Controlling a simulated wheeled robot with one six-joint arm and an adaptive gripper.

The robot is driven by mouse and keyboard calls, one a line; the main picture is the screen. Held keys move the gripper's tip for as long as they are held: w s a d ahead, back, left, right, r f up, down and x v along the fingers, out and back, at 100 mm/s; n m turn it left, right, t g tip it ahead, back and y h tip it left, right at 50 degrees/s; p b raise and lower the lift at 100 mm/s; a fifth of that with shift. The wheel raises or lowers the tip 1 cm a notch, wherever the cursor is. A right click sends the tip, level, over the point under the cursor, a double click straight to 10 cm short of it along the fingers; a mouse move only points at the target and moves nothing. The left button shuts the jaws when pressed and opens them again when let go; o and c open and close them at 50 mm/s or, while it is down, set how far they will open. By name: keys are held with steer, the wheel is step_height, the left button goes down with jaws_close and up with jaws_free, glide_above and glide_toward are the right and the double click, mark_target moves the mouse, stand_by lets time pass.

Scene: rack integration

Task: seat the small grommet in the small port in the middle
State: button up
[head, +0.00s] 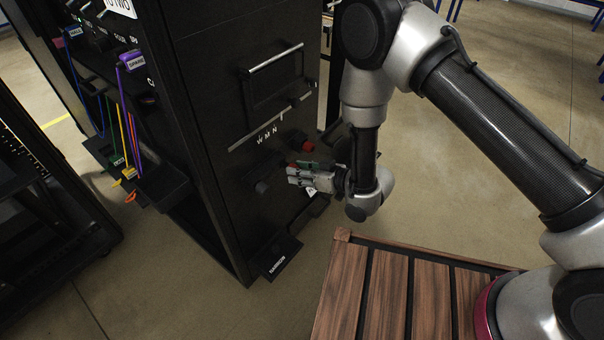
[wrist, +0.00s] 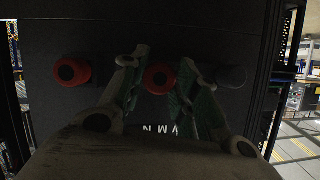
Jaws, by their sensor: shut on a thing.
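My gripper (wrist: 157,84) is shut on a red round piece with a dark centre, which I take to be the small grommet (wrist: 160,78). It is between the green-padded fingers in the wrist view. In the head view my gripper (head: 290,174) is at the rack's dark side panel (head: 215,85), below the white letters W M N, and the held piece is hidden. The port in the middle cannot be made out, so I cannot tell whether the grommet touches it.
Another red round piece (head: 305,146) is beside my gripper, at left in the wrist view (wrist: 72,72). A dark grey round piece (head: 262,187) is on the other side. A panel handle (head: 275,57), coloured cables (head: 131,140) and a black labelled tray (head: 280,258) are nearby.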

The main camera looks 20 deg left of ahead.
steer(key=shift+w+a, duration=0.25)
steer(key=shift+a, duration=0.35)
steer(key=shift+w+a, duration=0.25)
steer(key=shift+a, duration=0.35)
steer(key=o, duration=1.1)
steer(key=shift+d, duration=0.1)
steer(key=v, duration=1.2)
